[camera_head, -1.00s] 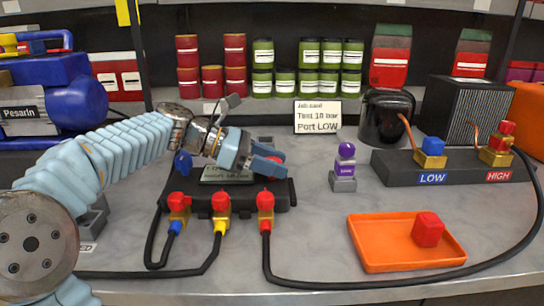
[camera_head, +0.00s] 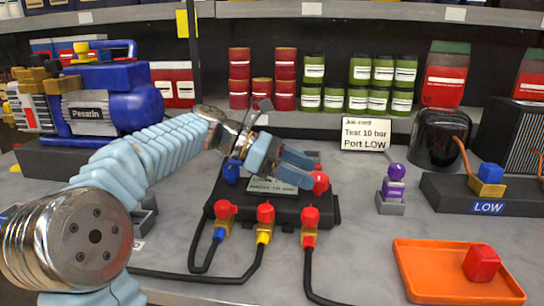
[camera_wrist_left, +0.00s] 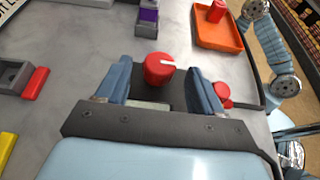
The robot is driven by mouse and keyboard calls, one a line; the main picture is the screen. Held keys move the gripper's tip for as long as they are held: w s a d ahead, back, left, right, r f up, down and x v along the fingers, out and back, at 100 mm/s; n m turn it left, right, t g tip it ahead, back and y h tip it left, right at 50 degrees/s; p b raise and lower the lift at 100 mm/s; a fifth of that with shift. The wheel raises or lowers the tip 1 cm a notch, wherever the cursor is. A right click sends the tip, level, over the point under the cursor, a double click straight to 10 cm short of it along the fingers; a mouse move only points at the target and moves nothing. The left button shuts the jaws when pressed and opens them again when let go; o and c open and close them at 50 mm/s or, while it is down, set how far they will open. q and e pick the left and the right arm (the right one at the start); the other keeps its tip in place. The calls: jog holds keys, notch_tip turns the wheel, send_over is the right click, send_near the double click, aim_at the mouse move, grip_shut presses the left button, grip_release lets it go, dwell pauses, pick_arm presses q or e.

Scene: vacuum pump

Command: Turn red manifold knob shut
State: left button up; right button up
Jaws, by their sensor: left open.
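The red manifold knob (camera_head: 321,183) sits on the right part of the dark manifold block (camera_head: 262,213), partly hidden by my fingers in the head view. In the left wrist view the red knob (camera_wrist_left: 159,69), with a white mark on its top, shows between my fingertips with a gap on each side. My left gripper (camera_head: 308,172) is open and empty at the knob; its two blue fingers also show in the left wrist view (camera_wrist_left: 161,82). The blue knob (camera_head: 231,171) is at the block's left. My right gripper is not in view.
Red-capped hose fittings (camera_head: 265,212) line the block's front, with black hoses running over the bench. A purple-topped part (camera_head: 395,185) stands to the right. An orange tray (camera_head: 415,280) holds a red block (camera_head: 482,263). The blue pump (camera_head: 115,100) is at the left.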

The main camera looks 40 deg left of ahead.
pick_arm(q)
jog(key=v, duration=0.9)
jog(key=shift+s+a+r, duration=0.1)
jog(key=shift+a+r, duration=0.05)
jog(key=shift+a, duration=0.2)
